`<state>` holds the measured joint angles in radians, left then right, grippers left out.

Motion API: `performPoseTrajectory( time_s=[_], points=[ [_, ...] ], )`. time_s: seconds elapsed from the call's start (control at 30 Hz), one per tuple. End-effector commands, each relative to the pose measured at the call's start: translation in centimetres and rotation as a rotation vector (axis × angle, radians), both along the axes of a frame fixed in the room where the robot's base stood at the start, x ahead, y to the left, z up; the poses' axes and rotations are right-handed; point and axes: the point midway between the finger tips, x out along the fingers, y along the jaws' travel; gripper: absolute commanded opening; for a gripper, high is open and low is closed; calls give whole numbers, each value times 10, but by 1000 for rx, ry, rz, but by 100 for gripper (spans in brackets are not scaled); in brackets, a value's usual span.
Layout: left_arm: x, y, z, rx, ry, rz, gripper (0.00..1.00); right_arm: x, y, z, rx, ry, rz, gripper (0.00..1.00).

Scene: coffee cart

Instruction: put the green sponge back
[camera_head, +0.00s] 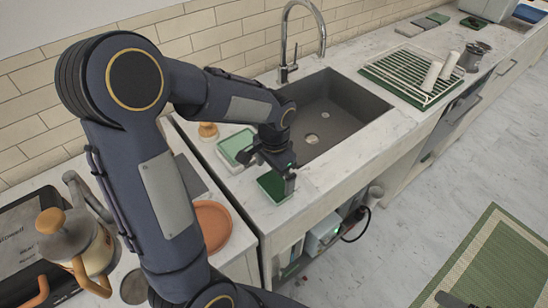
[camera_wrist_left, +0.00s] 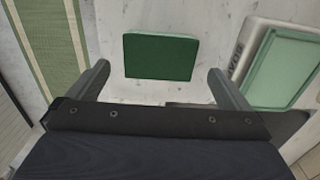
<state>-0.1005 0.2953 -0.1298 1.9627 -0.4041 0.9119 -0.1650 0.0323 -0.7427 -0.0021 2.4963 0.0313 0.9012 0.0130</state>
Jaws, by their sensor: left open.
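The green sponge (camera_head: 270,188) is a dark green block lying flat on the white counter, left of the sink near the front edge. My left gripper (camera_head: 272,166) is over it, pointing down. In the left wrist view the sponge (camera_wrist_left: 160,57) lies between and beyond the two spread fingers of my left gripper (camera_wrist_left: 158,70), with clear gaps on both sides. The gripper is open and holds nothing. A white tray with a pale green inside (camera_head: 222,150) stands behind the sponge; the tray also shows at the right in the left wrist view (camera_wrist_left: 250,60).
The sink (camera_head: 340,105) with a tall tap (camera_head: 284,68) is right of the sponge. A drying rack (camera_head: 405,75) stands farther right. An orange plate (camera_head: 213,225) and a coffee press (camera_head: 75,240) are at left. A dark shape at the bottom right edge is unclear.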

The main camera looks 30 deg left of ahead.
Motion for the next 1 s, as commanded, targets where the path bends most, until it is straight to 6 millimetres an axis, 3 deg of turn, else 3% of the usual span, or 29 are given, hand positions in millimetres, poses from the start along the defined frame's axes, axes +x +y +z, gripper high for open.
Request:
performPoseTrajectory(
  time_s=[0.2,0.4,0.53,0.67,0.8,1.0],
  points=[
    [0,0,45,-2,-4,1,100,0,0,-1,0,0,0,95],
    [-1,0,66,-2,-2,2,100,0,0,-2,0,0,0,95],
    [-12,0,76,-31,-24,33,100,0,0,-2,0,0,0,95],
    [-42,-1,90,-110,-87,118,100,0,0,-2,0,0,0,95],
    [-85,-8,102,-221,-178,239,100,0,0,-2,0,0,0,95],
    [-136,-26,104,-362,-299,401,100,0,0,-2,0,0,0,95]
  ],
)
